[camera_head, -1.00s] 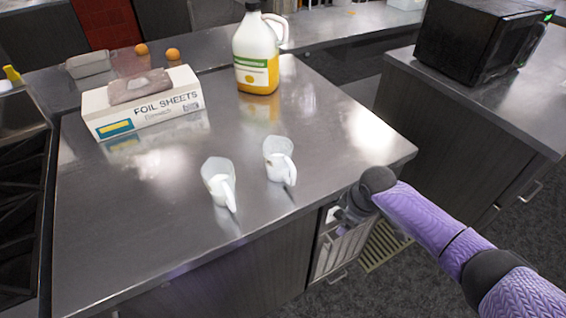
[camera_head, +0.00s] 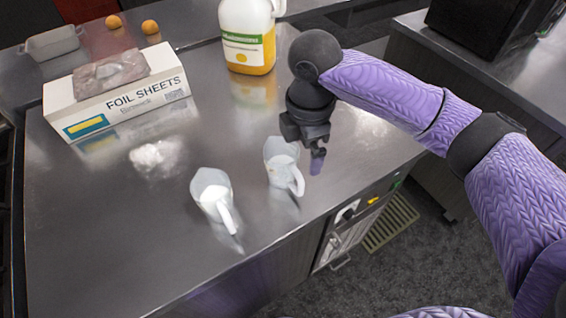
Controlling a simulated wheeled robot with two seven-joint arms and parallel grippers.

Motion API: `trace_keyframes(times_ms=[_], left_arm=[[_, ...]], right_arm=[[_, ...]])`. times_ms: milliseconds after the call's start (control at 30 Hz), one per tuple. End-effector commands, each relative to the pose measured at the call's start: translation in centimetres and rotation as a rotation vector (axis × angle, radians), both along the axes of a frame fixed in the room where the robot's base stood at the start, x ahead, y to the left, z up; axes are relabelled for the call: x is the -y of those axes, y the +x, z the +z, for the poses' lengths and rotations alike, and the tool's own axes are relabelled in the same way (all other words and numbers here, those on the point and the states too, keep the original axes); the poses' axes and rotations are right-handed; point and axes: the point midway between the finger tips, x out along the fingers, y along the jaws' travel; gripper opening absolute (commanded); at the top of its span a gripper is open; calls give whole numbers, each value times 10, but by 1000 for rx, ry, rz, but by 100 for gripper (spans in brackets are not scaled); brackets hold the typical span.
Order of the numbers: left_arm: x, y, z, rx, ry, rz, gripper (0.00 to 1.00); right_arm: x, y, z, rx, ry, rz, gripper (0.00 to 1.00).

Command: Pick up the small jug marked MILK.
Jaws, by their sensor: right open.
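Two small white jugs stand upright on the steel counter (camera_head: 90,250). The left jug (camera_head: 211,192) has white contents, and its handle faces front right. The right jug (camera_head: 281,160) stands a little farther back, its handle also toward front right. No MILK marking is readable on either, so I cannot tell which is the milk jug. My right gripper (camera_head: 317,160) is open and points down, just right of the right jug and apart from it in the picture. It holds nothing that I can see. My left gripper is not in view.
A large bottle (camera_head: 248,42) with yellow contents stands at the back. A FOIL SHEETS box (camera_head: 120,108) with a wrapped packet (camera_head: 110,72) on it lies at the left. Two orange round items (camera_head: 150,27) and a grey tray (camera_head: 53,43) are behind. The counter's front left is clear.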

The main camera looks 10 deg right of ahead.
Motion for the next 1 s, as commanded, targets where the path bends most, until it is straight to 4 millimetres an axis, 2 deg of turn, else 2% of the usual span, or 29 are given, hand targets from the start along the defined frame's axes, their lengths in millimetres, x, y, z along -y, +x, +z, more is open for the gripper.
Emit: trace_keyframes(times_ms=[33, 167, 333, 533, 567, 1000], left_arm=[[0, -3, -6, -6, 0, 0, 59], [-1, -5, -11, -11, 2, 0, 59], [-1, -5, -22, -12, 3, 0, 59], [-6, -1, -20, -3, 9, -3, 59], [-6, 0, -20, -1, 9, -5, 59], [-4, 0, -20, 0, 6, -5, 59]], right_arm=[[0, 0, -13, -4, -2, -1, 100], [-4, 0, -32, -2, 0, 0, 100], [-9, -1, -65, -2, -1, -2, 100], [-9, 0, -66, 2, 0, -1, 100], [-9, 0, -66, 2, 0, -1, 96], [-9, 0, -66, 1, 0, -2, 3]])
